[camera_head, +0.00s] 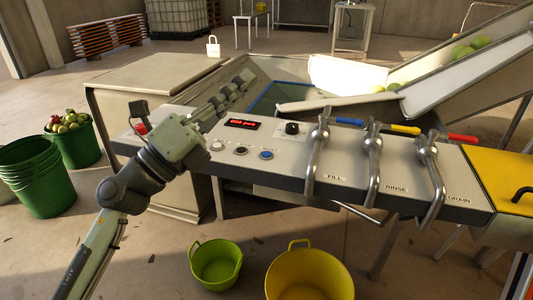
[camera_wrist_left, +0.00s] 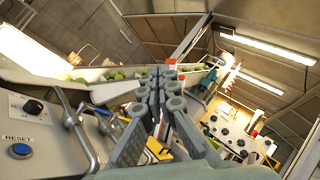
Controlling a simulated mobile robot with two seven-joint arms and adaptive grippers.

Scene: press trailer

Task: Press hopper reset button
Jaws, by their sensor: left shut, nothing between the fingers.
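In the left wrist view the same blue button (camera_wrist_left: 20,150) is at the lower left, under the label RESET. My left gripper (camera_head: 243,82) is shut and empty. It reaches over the panel's far edge, pointing away from me, beyond the button and apart from it. Its closed fingers (camera_wrist_left: 167,76) fill the middle of the left wrist view. My right gripper is not in view.
A red display (camera_head: 243,123) and black knob (camera_head: 292,128) are near the button. Metal levers (camera_head: 318,150) marked FILL, RINSE and DRAIN stand up to the right. A red button (camera_head: 140,128) is at the panel's left. Green (camera_head: 217,262) and yellow tubs (camera_head: 309,272) stand below.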

